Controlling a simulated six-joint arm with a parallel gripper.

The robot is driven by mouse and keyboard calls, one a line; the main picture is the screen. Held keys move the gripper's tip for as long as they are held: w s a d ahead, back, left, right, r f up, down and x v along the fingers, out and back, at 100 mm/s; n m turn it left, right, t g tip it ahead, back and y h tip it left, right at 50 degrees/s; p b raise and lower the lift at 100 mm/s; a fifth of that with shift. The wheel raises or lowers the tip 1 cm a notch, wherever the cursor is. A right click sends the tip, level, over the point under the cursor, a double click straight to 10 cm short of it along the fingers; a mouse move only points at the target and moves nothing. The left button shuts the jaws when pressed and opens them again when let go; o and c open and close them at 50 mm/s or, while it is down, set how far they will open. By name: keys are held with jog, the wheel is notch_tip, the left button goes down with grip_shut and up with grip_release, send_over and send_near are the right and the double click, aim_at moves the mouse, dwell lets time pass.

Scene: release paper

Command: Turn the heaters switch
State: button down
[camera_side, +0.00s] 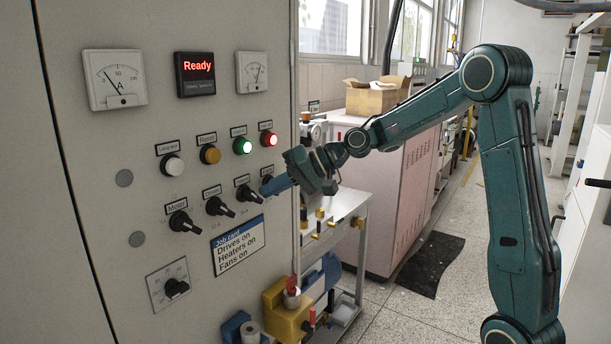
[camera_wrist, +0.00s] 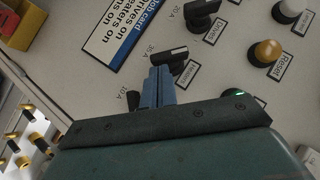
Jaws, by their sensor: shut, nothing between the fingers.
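The heaters switch (camera_side: 247,194) is a black rotary knob, third in the lower row on the grey panel. In the wrist view the fingertips of my gripper (camera_wrist: 160,70) end right at the heaters knob. I cannot tell whether they touch it. The fourth knob (camera_wrist: 132,99) is partly visible left of the fingers.
The drives switch (camera_side: 219,207) and motor switch (camera_side: 184,222) sit to the left. The job card (camera_side: 238,245) reads drives, heaters and fans on. Green (camera_side: 242,146) and red (camera_side: 269,138) lamps are lit above. A small table (camera_side: 345,205) stands right of the panel.

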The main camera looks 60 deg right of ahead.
jog(key=shift+f+m+y, duration=0.35)
jog(key=shift+m+y, duration=0.05)
jog(key=shift+y, duration=0.2)
dwell(0.3)
jog(key=shift+a+f+t+y, duration=0.15)
jog(key=shift+a+f, duration=0.1)
jog(key=shift+f, duration=0.65)
jog(key=shift+a+f+t+y, duration=0.15)
jog(key=shift+a+f, duration=0.1)
jog(key=shift+f, duration=0.65)
jog(key=shift+r, duration=0.25)
dwell(0.8)
jog(key=shift+w+r, duration=0.1)
jog(key=shift+r, duration=0.8)
jog(key=f+v, duration=0.1)
jog(key=v, duration=1.2)
jog(key=shift+s+d+m, duration=0.3)
jog(key=shift+s+d, duration=0.1)
jog(key=shift+d, duration=0.05)
